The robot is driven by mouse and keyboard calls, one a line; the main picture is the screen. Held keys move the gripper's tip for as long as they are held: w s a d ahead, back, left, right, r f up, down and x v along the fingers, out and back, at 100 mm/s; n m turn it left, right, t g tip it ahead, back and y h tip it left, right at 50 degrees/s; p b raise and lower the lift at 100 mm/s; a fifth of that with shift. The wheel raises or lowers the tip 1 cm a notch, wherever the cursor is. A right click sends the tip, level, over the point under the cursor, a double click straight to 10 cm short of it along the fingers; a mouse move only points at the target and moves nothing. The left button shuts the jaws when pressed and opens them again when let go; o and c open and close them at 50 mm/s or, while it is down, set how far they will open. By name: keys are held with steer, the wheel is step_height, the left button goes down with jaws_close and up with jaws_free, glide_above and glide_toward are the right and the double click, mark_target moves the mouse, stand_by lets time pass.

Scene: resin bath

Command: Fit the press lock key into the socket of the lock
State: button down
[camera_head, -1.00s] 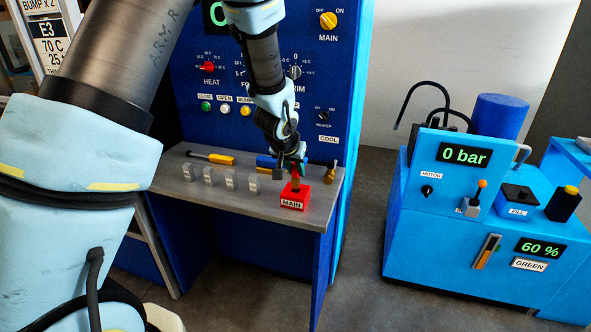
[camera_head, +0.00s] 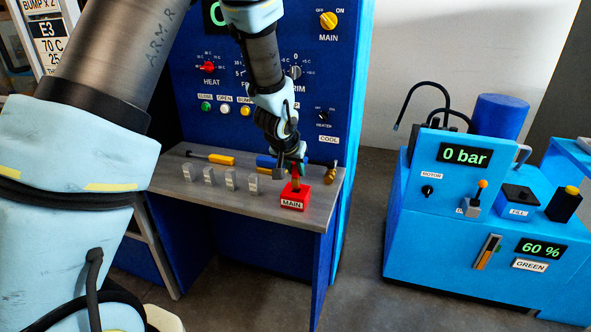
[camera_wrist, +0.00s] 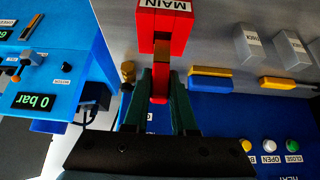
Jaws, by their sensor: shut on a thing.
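The red lock (camera_head: 293,201), a block labelled MAIN, stands on the grey bench near its right end. It also shows at the top of the wrist view (camera_wrist: 165,42). My gripper (camera_head: 298,172) is directly over the lock, pointing down. In the wrist view its two dark green fingers (camera_wrist: 159,82) are shut on a narrow red piece, the press lock key (camera_wrist: 160,88). The key lines up with the lock and overlaps it in the picture. Its lower end and the socket are hidden, so I cannot tell how far it is in.
Several grey blocks (camera_head: 230,180) stand in a row left of the lock. A yellow-handled tool (camera_head: 221,159) lies behind them. A brass piece (camera_head: 331,173) stands right of my gripper. The blue control panel (camera_head: 225,125) rises behind the bench.

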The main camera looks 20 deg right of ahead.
steer(key=shift+f+b, duration=1.5)
steer(key=shift+f, duration=0.2)
steer(key=c, duration=0.6)
jaws_free()
steer(key=shift+c, duration=0.2)
steer(key=b+v, duration=0.1)
steer(key=v, duration=1)
steer(key=shift+d, duration=0.1)
step_height(320, 180, up, 12)
steer(key=p, duration=1)
glide_above(295, 177)
steer(key=s+a, duration=0.4)
steer(key=shift+w+d, duration=0.2)
steer(key=shift+d, duration=0.05)
